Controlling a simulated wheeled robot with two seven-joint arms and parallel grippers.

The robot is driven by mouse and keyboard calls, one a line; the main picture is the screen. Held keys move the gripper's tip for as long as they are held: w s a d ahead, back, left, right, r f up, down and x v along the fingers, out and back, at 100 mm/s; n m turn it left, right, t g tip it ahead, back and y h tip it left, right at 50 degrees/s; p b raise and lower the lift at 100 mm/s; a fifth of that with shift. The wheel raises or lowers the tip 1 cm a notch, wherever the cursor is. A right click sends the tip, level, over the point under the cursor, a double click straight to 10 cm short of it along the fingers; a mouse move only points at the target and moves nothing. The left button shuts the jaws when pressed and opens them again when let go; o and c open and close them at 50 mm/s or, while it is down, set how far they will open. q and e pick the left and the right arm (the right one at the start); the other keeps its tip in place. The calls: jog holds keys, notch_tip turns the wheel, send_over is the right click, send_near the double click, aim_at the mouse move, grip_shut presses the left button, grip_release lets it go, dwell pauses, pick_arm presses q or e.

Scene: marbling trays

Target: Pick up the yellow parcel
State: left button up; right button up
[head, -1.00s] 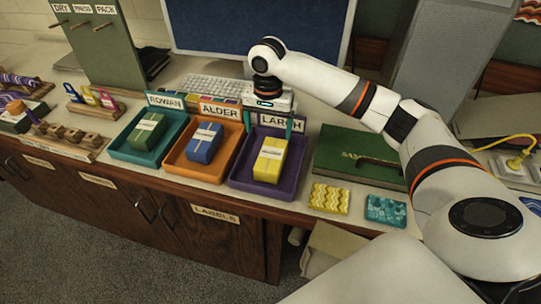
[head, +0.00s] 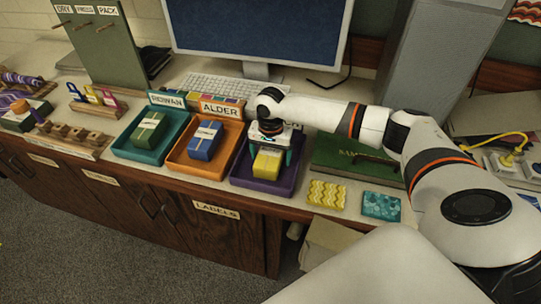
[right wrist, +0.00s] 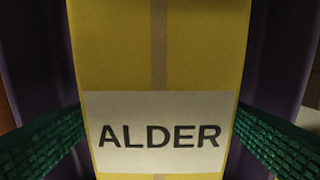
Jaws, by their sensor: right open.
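The yellow parcel (head: 266,164) lies in the purple tray (head: 262,185) at the right of the tray row. In the right wrist view the parcel (right wrist: 200,60) fills the middle and bears a white label reading ALDER. My right gripper (head: 268,160) is down over the parcel, its green fingers on either side of it. In the right wrist view the open fingers (right wrist: 160,140) flank the parcel; I cannot tell whether they touch it. The gripper hides the tray's name sign and the parcel's far end. My left gripper is not in view.
An orange tray (head: 174,166) marked ALDER holds a blue parcel (head: 205,140). A teal tray (head: 121,151) marked ROWAN holds a green parcel (head: 150,132). A green box (head: 335,152) and two patterned tiles (head: 327,193) lie to the right. A monitor (head: 255,30) stands behind.

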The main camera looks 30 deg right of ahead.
jog(key=shift+r, duration=0.1)
jog(key=c, duration=1.3)
